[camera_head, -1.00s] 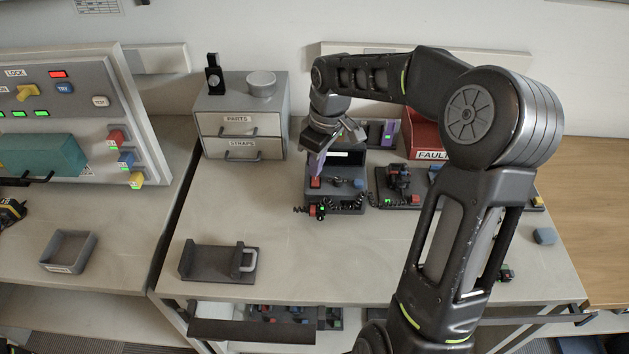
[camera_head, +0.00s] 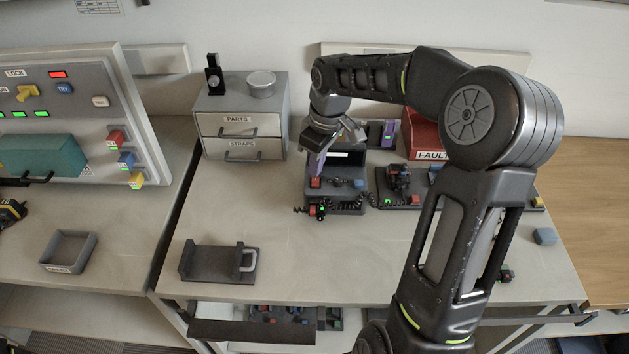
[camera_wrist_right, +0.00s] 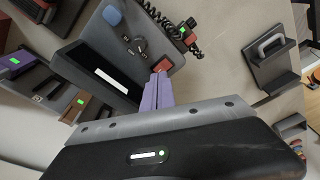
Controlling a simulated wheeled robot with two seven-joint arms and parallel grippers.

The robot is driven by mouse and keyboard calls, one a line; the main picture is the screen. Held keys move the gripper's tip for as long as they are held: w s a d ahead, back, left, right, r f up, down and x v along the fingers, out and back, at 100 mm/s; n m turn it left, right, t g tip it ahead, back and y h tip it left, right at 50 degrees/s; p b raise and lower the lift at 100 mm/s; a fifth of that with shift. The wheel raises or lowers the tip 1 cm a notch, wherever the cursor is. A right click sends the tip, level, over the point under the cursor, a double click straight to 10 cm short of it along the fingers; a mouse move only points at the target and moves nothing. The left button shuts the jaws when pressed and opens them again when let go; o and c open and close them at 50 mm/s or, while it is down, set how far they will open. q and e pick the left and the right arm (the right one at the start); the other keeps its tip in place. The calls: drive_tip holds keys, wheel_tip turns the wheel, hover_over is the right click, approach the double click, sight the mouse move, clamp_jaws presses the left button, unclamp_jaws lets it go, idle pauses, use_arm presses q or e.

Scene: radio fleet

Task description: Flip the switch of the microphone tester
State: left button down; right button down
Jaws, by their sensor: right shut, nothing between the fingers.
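The microphone tester (camera_head: 352,207) is a dark console with a pale display strip, a red switch (camera_head: 315,182), a black knob and a blue button. It stands near the back of the table. My right gripper (camera_head: 316,174) points down over its left part, with the purple fingers shut and empty. In the right wrist view the fingertips (camera_wrist_right: 160,76) reach the red switch (camera_wrist_right: 161,65), which they partly cover; I cannot tell whether they touch it. The tester's panel (camera_wrist_right: 165,50) also shows there, with its knob and blue button. My left gripper is out of view.
A grey drawer cabinet (camera_head: 240,92) stands to the left of the tester. A red FAULT box (camera_head: 425,135) stands behind right. A dark handled holder (camera_head: 210,264) lies front left; the table's middle is clear.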

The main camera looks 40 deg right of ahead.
drive_tip(key=shift+f+b, duration=0.65)
drive_tip(key=shift+f, duration=0.3)
idle(0.9)
drive_tip(key=shift+r, duration=0.15)
drive_tip(key=shift+r+p, duration=2.7)
drive_tip(key=shift+r, duration=0.7)
